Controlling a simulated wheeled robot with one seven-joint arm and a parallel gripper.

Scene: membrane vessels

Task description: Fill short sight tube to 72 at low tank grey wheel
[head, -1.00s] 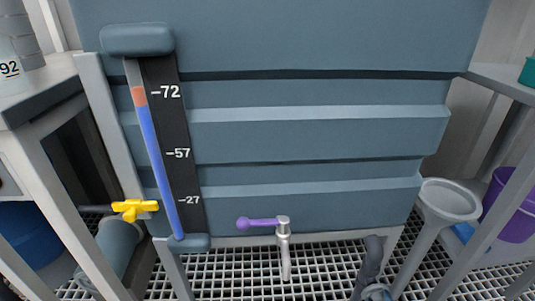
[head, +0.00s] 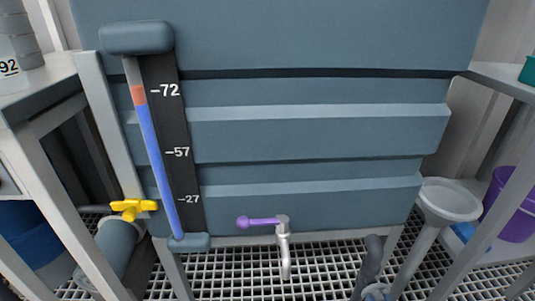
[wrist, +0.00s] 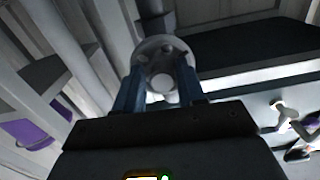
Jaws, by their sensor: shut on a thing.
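The sight tube (head: 157,160) runs up the left front of the blue-grey tank (head: 300,130) in the head view, beside a black scale marked 27, 57 and 72. Blue liquid fills it to slightly below the 72 mark, and an orange-red band (head: 138,95) sits above the blue, level with 72. In the wrist view a round grey wheel (wrist: 160,48) with small knobs or holes lies between the blue fingers of my gripper (wrist: 160,72). My gripper is shut on the wheel. The head view shows neither my gripper nor this wheel.
A yellow valve handle (head: 134,208) is left of the tube's foot. A tap with a purple lever (head: 258,223) is on the tank front. A grey funnel (head: 449,200) and purple bucket (head: 515,205) stand right. Frame legs and benches flank both sides.

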